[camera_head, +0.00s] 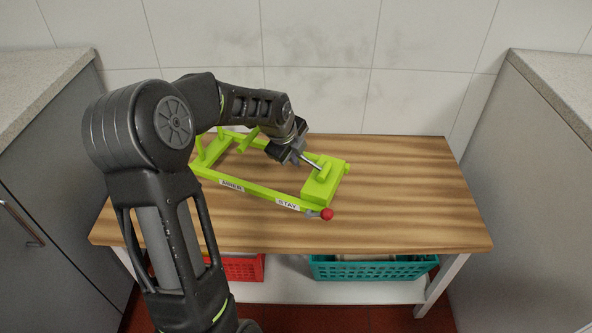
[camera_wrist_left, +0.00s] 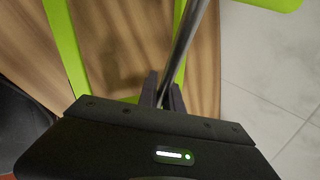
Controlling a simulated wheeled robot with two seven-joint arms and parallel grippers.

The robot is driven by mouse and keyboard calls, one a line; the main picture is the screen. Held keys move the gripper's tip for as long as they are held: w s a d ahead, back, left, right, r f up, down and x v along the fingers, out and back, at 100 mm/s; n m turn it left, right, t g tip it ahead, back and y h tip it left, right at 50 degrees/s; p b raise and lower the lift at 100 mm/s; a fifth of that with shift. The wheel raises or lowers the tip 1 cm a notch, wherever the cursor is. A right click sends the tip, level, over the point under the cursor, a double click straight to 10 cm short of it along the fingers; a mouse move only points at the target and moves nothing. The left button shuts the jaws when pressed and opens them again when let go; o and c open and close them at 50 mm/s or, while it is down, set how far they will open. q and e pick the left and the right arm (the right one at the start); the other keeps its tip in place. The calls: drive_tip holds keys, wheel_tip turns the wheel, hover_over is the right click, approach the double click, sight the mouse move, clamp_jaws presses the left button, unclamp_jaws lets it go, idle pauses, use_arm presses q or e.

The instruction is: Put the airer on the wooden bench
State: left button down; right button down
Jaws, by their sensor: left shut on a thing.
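The airer (camera_head: 258,192) is a lime-green frame with "AIRER" and "STAY" labels and a red knob at its front right corner. It is over the wooden bench (camera_head: 400,205); I cannot tell whether it rests on the top or is held just above it. My left gripper (camera_head: 297,157) is shut on the airer's grey metal rod (camera_head: 312,163), close to the green block on the right. In the left wrist view the fingers (camera_wrist_left: 162,92) close around the rod, with green bars (camera_wrist_left: 66,50) beside it and the wood behind. My right gripper is not in view.
A red basket (camera_head: 243,268) and a teal basket (camera_head: 375,269) stand on the shelf under the bench. Grey cabinets (camera_head: 50,150) flank it on both sides, and a tiled wall (camera_head: 320,40) is behind. The bench's right part is clear.

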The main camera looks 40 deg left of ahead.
use_arm(q)
wheel_tip(320, 180, down, 5)
drive_tip(key=shift+r+b, duration=0.1)
drive_tip(key=shift+b, duration=0.5)
drive_tip(key=c, duration=1.5)
unclamp_jaws()
drive_tip(key=p+v, duration=0.2)
drive_tip(key=v, duration=1)
